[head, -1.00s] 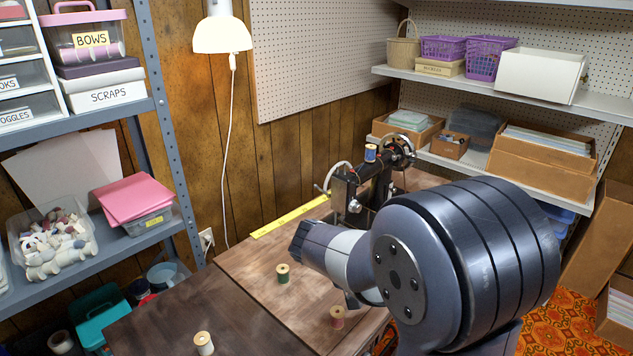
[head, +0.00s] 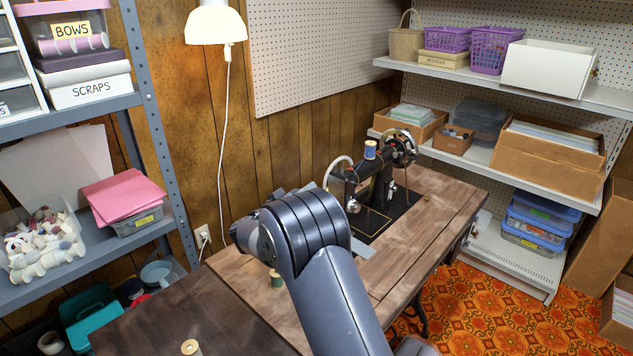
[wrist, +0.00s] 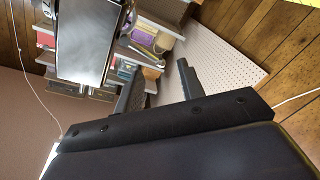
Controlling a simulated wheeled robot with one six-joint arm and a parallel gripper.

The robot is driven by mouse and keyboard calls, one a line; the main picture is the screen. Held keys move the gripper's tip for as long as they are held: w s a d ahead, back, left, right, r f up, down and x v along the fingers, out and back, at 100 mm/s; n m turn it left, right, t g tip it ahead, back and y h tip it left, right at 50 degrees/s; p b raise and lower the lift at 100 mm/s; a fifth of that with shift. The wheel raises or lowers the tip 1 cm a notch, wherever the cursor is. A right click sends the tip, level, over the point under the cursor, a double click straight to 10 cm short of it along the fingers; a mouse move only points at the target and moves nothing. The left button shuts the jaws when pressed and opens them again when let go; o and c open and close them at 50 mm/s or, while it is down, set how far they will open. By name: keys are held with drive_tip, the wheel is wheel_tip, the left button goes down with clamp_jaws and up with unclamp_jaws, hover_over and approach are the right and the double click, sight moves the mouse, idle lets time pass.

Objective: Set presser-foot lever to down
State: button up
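The black sewing machine (head: 378,190) stands on the wooden table (head: 430,205), with a blue thread spool (head: 370,150) on top and a handwheel (head: 403,148) at its far end. Its needle end (head: 352,204) faces the near left. The presser-foot lever is too small to make out there. My arm rises in front of the table, left of the machine, and mostly hides my gripper in the head view. In the wrist view my gripper (wrist: 158,82) has its two fingers well apart, with nothing between them. The sewing machine is not recognisable in that view.
A green spool (head: 276,280) stands beside my arm, and a cream spool (head: 190,347) stands at the front. A grey shelf unit (head: 160,130) is on the left. White shelves (head: 480,157) with boxes are behind right. The table right of the machine is clear.

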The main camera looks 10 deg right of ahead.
drive_tip(key=x, duration=0.6)
drive_tip(key=shift+w+d, duration=0.2)
drive_tip(key=shift+d, duration=0.05)
